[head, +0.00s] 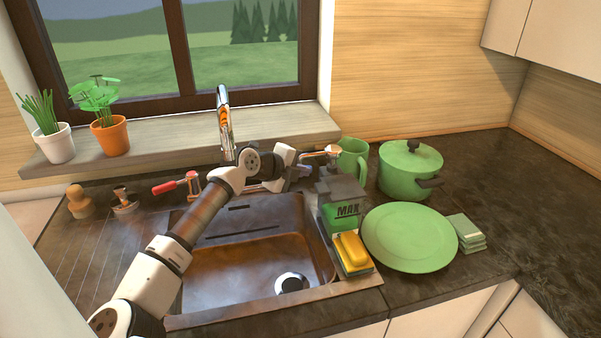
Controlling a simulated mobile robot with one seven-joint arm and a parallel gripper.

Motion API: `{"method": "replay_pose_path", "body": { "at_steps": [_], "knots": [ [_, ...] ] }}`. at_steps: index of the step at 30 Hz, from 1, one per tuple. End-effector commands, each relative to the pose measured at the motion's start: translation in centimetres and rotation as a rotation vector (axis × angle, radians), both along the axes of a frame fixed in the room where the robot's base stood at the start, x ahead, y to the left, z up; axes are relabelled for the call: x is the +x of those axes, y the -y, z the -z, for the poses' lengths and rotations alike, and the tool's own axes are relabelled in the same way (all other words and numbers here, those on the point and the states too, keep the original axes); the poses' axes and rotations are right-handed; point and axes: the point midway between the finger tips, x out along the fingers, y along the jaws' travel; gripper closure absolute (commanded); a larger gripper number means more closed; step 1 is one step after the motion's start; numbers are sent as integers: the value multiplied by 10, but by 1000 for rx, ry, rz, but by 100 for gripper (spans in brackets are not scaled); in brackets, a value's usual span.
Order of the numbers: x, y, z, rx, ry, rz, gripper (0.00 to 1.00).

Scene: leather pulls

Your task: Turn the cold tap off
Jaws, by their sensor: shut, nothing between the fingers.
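The cold tap (332,151) is a small metal valve behind the right part of the sink, beside the green mug. A thin piece extends left from it toward my arm; its handle is partly hidden, so its angle is unclear. The hot tap (192,183), with a red handle (165,187) pointing left, is behind the left part. The chrome faucet (224,110) stands between them, and no water stream is clear. My gripper (303,172) is shut and empty, just below and left of the cold tap. I cannot tell whether they touch.
The sink (230,283) lies below my arm. A green MAX container (346,215) and yellow sponge (350,248) stand close to the right. A green mug (352,158), pot (408,170) and plate (409,237) crowd the right counter. Potted plants line the sill.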

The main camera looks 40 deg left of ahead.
Motion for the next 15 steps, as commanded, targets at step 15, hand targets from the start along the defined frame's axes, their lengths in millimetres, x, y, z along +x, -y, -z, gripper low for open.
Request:
{"method": "replay_pose_path", "body": {
  "at_steps": [15],
  "knots": [
    [-10,-3,-5,1,2,-3,100]
  ]
}}
